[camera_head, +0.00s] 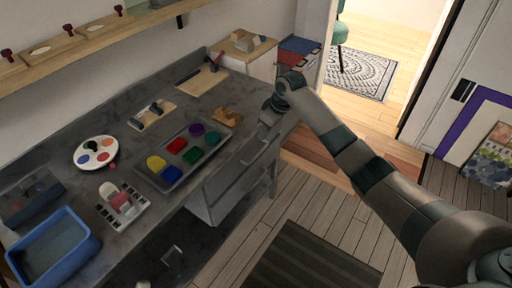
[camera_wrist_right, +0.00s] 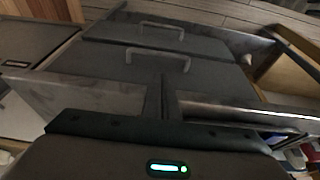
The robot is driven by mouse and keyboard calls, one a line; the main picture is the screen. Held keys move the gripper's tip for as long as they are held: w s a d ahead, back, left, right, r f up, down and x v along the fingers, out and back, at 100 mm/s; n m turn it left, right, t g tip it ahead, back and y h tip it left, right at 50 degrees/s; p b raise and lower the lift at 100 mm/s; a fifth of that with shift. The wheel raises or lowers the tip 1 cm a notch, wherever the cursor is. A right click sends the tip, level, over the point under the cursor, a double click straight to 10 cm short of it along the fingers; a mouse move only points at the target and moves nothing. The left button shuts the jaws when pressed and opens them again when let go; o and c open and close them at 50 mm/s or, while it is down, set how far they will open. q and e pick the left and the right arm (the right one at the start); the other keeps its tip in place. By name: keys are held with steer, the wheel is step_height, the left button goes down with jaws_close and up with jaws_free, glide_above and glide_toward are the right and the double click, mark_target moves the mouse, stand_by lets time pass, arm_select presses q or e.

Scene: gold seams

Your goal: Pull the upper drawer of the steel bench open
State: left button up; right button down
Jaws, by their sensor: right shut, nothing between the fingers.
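The steel bench (camera_head: 75,130) runs along the wall at left in the head view. I cannot tell whether the upper drawer stands out at all. My right gripper (camera_head: 266,126) is at the bench's front edge. Its fingers (camera_wrist_right: 164,80) are shut and empty, close to the upper handle, not around it. My left gripper is not in view.
On the bench stand a blue tub (camera_head: 52,250), a paint tray (camera_head: 185,155), a round palette (camera_head: 96,152) and small tools. A dark mat (camera_head: 315,262) lies on the plank floor in front. A wooden cabinet (camera_head: 246,50) stands beyond the bench.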

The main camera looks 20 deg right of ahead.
mark_target(256, 147)
steer(key=shift+f, duration=0.15)
